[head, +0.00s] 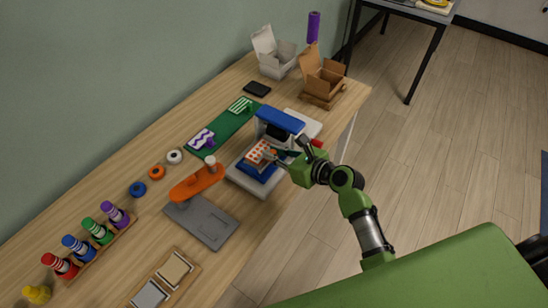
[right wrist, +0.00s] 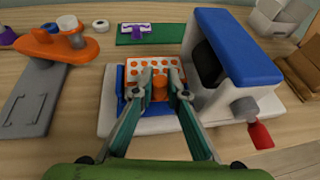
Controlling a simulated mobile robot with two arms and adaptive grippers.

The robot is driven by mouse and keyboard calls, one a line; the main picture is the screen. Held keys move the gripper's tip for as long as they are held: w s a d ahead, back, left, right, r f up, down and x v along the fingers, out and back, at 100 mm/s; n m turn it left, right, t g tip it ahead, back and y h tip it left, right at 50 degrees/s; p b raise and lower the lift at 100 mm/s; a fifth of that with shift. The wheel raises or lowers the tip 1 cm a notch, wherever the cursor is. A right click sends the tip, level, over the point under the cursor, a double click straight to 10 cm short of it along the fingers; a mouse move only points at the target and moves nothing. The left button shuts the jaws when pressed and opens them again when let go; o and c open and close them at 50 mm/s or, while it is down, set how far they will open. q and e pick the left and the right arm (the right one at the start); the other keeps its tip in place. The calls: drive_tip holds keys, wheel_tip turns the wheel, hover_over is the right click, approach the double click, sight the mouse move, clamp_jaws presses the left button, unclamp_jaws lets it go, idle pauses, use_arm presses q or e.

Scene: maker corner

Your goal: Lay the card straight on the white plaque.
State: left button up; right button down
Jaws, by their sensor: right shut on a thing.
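The card, white with orange dots (head: 257,149), is over the blue bed (head: 257,171) of a white machine; it also shows in the right wrist view (right wrist: 143,73). My right gripper (head: 276,154) is shut on the orange knob (right wrist: 160,82) of the card, with a finger on either side in the right wrist view (right wrist: 158,92). The card looks roughly level; whether it touches what is under it cannot be told. A white plaque separate from the card and machine cannot be made out; the card and fingers cover part of the bed. My left gripper is out of view.
The machine's blue-topped head (head: 281,119) stands close beside the card, with a red lever (right wrist: 260,135) on its right. A green mat (head: 229,128) holds two patterned cards. An orange arm (head: 196,184) on a grey plate, marker rack and open boxes (head: 323,78) surround it.

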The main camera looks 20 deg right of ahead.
drive_tip(key=shift+f, duration=0.9)
drive_tip(key=shift+f, duration=0.15)
drive_tip(key=c, duration=2)
unclamp_jaws()
drive_tip(key=shift+s+r, duration=0.1)
drive_tip(key=shift+r, duration=0.15)
drive_tip(key=v, duration=1.2)
drive_tip(key=shift+f, duration=0.1)
